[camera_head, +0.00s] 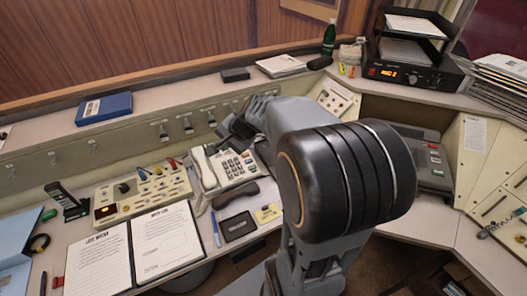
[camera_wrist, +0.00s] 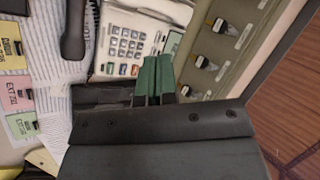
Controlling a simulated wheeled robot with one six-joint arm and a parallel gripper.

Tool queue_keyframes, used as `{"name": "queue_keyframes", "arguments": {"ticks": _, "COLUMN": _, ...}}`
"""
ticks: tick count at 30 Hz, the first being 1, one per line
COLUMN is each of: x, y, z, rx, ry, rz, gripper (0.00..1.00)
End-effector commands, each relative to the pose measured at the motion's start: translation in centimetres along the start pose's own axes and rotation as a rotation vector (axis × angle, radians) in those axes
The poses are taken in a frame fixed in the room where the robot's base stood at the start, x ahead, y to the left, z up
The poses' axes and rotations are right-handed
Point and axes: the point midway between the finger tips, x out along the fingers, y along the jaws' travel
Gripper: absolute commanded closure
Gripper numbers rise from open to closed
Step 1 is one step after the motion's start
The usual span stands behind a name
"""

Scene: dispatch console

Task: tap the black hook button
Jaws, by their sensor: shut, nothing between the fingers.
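The off-white desk telephone (camera_head: 237,167) with a keypad stands on the desk, left of my arm. It also shows in the wrist view (camera_wrist: 111,45), beyond my fingers. I cannot make out the black hook button in either view. The dark handset (camera_head: 235,194) lies off the phone on the desk in front of it, and shows left of the phone in the wrist view (camera_wrist: 74,35). My gripper (camera_wrist: 152,76) has its green fingers together and empty, overlapping the phone's edge in the wrist view. I cannot tell whether they touch it.
A panel with several toggle switches (camera_head: 163,131) runs behind the phone. A dark box (camera_head: 237,227) and a pen (camera_head: 215,229) lie in front. My arm hides the desk right of the phone.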

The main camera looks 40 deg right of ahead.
Motion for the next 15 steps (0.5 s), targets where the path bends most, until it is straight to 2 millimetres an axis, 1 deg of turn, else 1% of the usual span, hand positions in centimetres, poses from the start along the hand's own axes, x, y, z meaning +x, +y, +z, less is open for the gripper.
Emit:
{"name": "queue_keyframes", "arguments": {"ticks": 1, "x": 1.6, "y": 0.6, "z": -3.2, "rx": 0.160, "ry": 0.026, "rz": -0.049, "gripper": 1.00}}
{"name": "queue_keyframes", "arguments": {"ticks": 2, "x": 2.1, "y": 0.7, "z": -4.9, "rx": 0.247, "ry": 0.041, "rz": -0.082, "gripper": 1.00}}
{"name": "queue_keyframes", "arguments": {"ticks": 3, "x": 2.7, "y": 1.0, "z": -7.1, "rx": 0.355, "ry": 0.062, "rz": -0.122, "gripper": 1.00}}
{"name": "queue_keyframes", "arguments": {"ticks": 5, "x": 3.4, "y": 1.6, "z": -10.1, "rx": 0.501, "ry": 0.092, "rz": -0.178, "gripper": 1.00}}
{"name": "queue_keyframes", "arguments": {"ticks": 6, "x": 3.8, "y": 2.2, "z": -12.0, "rx": 0.589, "ry": 0.110, "rz": -0.211, "gripper": 1.00}}
{"name": "queue_keyframes", "arguments": {"ticks": 9, "x": 4.4, "y": 3.7, "z": -15.9, "rx": 0.773, "ry": 0.151, "rz": -0.284, "gripper": 1.00}}
{"name": "queue_keyframes", "arguments": {"ticks": 12, "x": 4.8, "y": 5.1, "z": -18.8, "rx": 0.907, "ry": 0.182, "rz": -0.338, "gripper": 1.00}}
{"name": "queue_keyframes", "arguments": {"ticks": 15, "x": 5.0, "y": 6.2, "z": -20.6, "rx": 0.996, "ry": 0.202, "rz": -0.376, "gripper": 1.00}}
